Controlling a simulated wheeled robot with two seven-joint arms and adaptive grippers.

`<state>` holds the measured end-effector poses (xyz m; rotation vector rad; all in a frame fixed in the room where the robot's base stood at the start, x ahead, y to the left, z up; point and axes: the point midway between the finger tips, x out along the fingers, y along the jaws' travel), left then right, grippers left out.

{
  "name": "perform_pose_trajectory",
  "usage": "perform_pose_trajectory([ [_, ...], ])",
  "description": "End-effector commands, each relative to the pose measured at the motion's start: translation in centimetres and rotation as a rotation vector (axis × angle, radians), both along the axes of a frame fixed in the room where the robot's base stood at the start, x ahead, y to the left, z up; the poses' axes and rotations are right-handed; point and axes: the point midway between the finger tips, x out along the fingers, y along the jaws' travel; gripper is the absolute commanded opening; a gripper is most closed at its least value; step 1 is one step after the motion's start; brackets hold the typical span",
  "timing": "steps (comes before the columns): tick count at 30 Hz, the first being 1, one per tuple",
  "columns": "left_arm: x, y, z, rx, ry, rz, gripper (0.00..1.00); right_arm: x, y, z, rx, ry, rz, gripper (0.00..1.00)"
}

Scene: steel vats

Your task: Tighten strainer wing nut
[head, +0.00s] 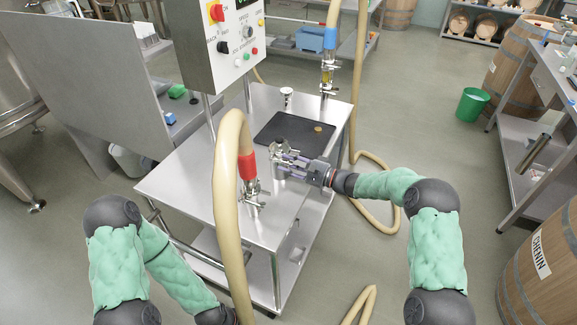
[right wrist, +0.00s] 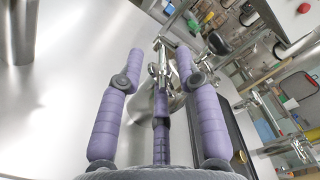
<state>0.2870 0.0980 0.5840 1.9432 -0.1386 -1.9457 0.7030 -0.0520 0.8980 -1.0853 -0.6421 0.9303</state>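The steel strainer (head: 278,147) stands on the top of the steel cart, close to the black mat. In the right wrist view its shiny body (right wrist: 176,104) is partly hidden behind my fingers. A metal clamp piece, which looks like the wing nut (right wrist: 162,68), sticks up between my fingertips. My right gripper (head: 284,158) reaches it from the right. In the right wrist view the purple fingers (right wrist: 160,54) are spread, with a visible gap on each side of the clamp piece. I see no firm contact. My left arm is at the lower left; its gripper is out of frame.
A control box (head: 222,45) stands over the cart (head: 185,185). A thick beige hose (head: 228,190) with a red cuff rises left of the strainer. The black mat (head: 275,131) holds a small round brass-coloured piece (head: 318,128). Another hose fitting (head: 327,75) stands at the back corner.

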Motion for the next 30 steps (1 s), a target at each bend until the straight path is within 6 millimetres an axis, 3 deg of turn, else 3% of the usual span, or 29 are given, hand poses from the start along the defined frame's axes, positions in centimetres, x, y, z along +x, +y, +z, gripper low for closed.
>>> perform_pose_trajectory([
  [7,0.0,0.0,0.0,0.000,0.000,0.000,0.00,0.0,0.1,0.0,0.000,0.001,0.000,0.32],
  [10,0.0,0.0,0.0,0.000,0.000,0.000,0.00,0.0,0.0,0.0,0.000,0.001,0.000,0.04],
  [11,0.0,0.0,0.0,0.000,0.000,0.000,0.00,0.0,0.0,0.0,0.000,0.001,0.000,0.00],
  [23,0.0,0.0,0.3,0.000,0.000,0.000,0.00,0.0,0.1,0.0,0.014,0.027,0.001,0.00],
  [30,0.0,0.0,1.3,0.000,0.000,0.000,0.00,0.0,0.1,0.1,0.074,0.137,0.000,0.00],
])
